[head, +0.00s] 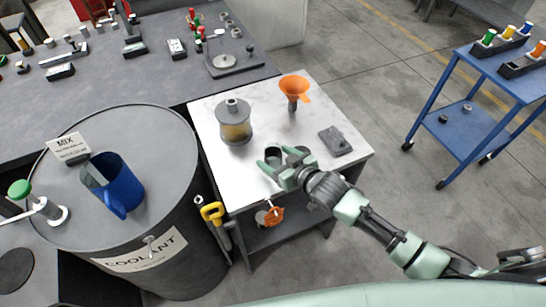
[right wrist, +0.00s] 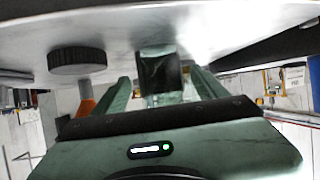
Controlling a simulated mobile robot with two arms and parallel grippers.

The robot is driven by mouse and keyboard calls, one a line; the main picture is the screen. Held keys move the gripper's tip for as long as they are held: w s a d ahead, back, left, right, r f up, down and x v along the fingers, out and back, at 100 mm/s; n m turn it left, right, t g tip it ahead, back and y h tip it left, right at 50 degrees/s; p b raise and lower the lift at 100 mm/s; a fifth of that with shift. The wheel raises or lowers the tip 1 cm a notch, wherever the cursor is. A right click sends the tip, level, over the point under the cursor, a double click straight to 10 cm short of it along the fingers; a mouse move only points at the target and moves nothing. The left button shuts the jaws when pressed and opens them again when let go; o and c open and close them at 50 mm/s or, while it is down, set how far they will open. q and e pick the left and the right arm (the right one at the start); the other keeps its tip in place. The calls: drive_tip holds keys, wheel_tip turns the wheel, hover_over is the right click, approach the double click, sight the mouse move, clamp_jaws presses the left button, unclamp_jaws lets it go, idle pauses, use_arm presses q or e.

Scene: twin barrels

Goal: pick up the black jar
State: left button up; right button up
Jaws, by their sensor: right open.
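The black jar (head: 274,154) is a small dark cylinder on the white-topped table, partly hidden by my right gripper. In the right wrist view the dark jar (right wrist: 160,70) shows between the two green fingers, beyond the palm. My right gripper (head: 284,165) is open, with its fingers on either side of the jar; I cannot tell whether they touch it. My left gripper is not in view.
An orange funnel (head: 294,87) on a dark stand, a grey-lidded amber jar (head: 236,122) and a flat grey block (head: 335,141) share the white table (head: 210,107). A coolant barrel (head: 150,210) with a blue jug (head: 118,186) stands at left. A blue cart (head: 480,95) stands right.

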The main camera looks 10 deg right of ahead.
sight(269, 153)
drive_tip(key=x, duration=0.4)
drive_tip(key=shift+w+a+r+p, duration=0.1)
drive_tip(key=shift+w+a+p, duration=0.05)
drive_tip(key=shift+p, duration=0.25)
drive_tip(key=c, duration=1.5)
drive_tip(key=shift+r, duration=0.1)
